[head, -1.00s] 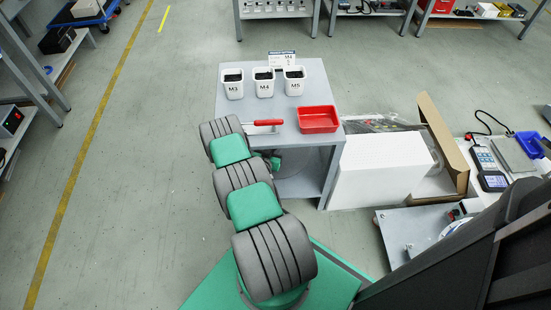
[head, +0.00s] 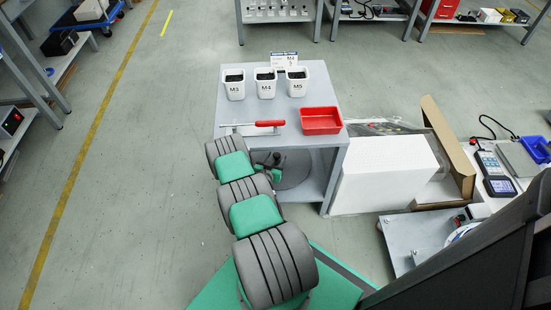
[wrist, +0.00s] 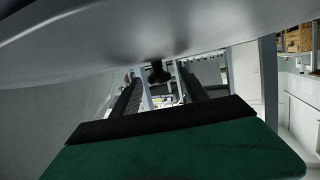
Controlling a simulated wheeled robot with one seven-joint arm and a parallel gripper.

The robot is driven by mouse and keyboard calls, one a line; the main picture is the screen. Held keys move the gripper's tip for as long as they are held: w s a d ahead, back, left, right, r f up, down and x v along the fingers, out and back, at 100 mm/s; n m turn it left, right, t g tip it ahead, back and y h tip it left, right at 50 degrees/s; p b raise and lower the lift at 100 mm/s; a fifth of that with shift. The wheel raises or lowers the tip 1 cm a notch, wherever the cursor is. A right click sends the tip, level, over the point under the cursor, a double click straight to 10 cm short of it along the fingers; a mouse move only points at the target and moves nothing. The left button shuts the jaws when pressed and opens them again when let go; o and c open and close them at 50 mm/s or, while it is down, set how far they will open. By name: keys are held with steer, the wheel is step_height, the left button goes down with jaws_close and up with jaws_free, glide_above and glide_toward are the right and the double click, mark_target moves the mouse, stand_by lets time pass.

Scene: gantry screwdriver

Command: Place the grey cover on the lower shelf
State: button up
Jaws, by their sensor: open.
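The grey cover (head: 297,170) is a round disc in the lower part of the grey table in the head view. It appears to lie on the lower shelf (head: 311,188), partly hidden by my arm. In the wrist view the cover (wrist: 70,28) fills the top as a broad smooth grey surface, with a black knob (wrist: 159,73) standing out from it. My gripper (wrist: 160,90) is open, with its dark fingers to either side of the knob in the picture. I see no finger touching the knob. In the head view my gripper is mostly hidden beneath the tabletop and arm.
The tabletop (head: 283,109) above holds white bins M3 (head: 234,88), M4 (head: 266,87) and M5 (head: 297,84), a red tray (head: 321,121) and a red-handled tool (head: 269,123). A white box (head: 385,173) stands close to the right. The floor to the left is clear.

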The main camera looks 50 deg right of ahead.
steer(key=p+v, duration=0.4)
steer(key=v, duration=0.7)
steer(key=shift+w+r, duration=0.15)
steer(key=shift+s+a, duration=0.25)
steer(key=shift+a, duration=0.25)
steer(key=shift+r, duration=0.1)
